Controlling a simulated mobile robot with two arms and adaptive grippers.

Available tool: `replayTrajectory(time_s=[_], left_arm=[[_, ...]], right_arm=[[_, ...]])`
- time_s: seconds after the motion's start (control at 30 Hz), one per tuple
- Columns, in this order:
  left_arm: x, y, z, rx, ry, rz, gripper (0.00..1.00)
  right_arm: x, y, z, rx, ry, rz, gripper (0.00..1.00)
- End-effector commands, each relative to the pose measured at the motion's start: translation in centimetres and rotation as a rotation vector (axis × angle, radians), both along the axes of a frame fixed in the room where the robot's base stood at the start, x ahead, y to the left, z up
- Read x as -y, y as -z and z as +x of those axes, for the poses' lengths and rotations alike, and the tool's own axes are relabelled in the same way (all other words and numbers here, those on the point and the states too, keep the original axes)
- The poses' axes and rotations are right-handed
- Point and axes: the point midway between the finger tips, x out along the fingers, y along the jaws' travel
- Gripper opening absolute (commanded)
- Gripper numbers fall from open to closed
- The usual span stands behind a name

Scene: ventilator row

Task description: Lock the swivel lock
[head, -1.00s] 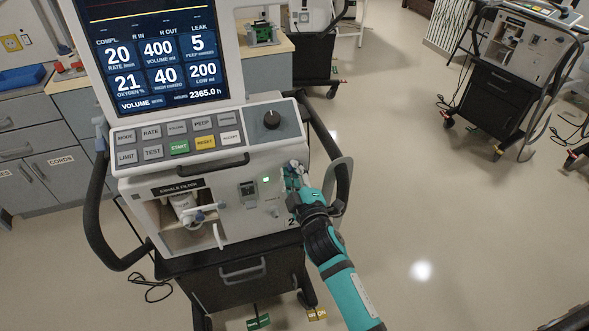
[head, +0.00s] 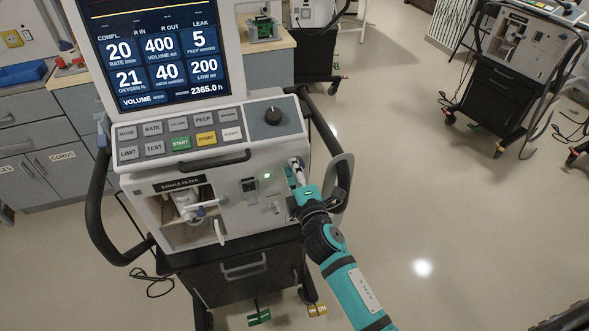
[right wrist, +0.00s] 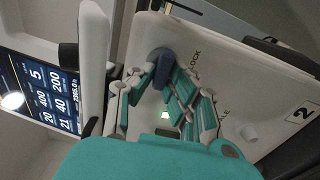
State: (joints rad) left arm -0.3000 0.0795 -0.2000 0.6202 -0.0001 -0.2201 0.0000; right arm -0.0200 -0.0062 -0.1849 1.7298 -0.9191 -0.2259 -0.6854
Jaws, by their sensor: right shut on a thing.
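My right gripper (head: 296,168) is at the panel's right side in the head view. In the right wrist view my right gripper (right wrist: 155,92) has its teal and grey fingers on either side of the blue lever and is shut on it. The fingers hide part of the lever and part of the panel lettering. My left gripper is not in view.
A black side handle (head: 332,150) curves close to my right arm. The exhale filter bay (head: 190,215) is open at the panel's left. A black dial (head: 273,116) sits above. Open floor (head: 430,220) lies to the right.

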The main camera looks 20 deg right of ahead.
Motion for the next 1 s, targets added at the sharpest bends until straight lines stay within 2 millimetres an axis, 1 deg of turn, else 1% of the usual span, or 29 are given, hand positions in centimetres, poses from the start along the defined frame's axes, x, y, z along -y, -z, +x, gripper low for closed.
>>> replayTrajectory(time_s=[0.33, 0.37, 0.5, 0.53, 0.83, 0.93, 1.0], left_arm=[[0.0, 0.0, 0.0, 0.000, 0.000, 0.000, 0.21], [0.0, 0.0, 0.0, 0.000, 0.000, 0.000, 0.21], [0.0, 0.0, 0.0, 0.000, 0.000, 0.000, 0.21], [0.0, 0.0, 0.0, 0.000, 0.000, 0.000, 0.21], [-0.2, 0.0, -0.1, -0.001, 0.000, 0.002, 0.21], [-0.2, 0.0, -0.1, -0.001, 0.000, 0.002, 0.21], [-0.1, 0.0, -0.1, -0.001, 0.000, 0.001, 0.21]], right_arm=[[0.0, 0.1, 0.0, -0.001, -0.001, -0.007, 0.00], [0.0, 0.1, 0.0, -0.001, -0.001, -0.007, 0.15], [0.0, 0.1, 0.0, -0.001, -0.001, -0.006, 0.33], [0.0, 0.1, 0.0, -0.001, -0.001, -0.006, 0.36], [0.0, 0.1, -0.3, -0.001, 0.000, -0.004, 0.36], [0.0, 0.2, -1.2, -0.002, 0.000, -0.003, 0.36], [0.0, 0.2, -2.4, -0.003, 0.000, -0.003, 0.36]])
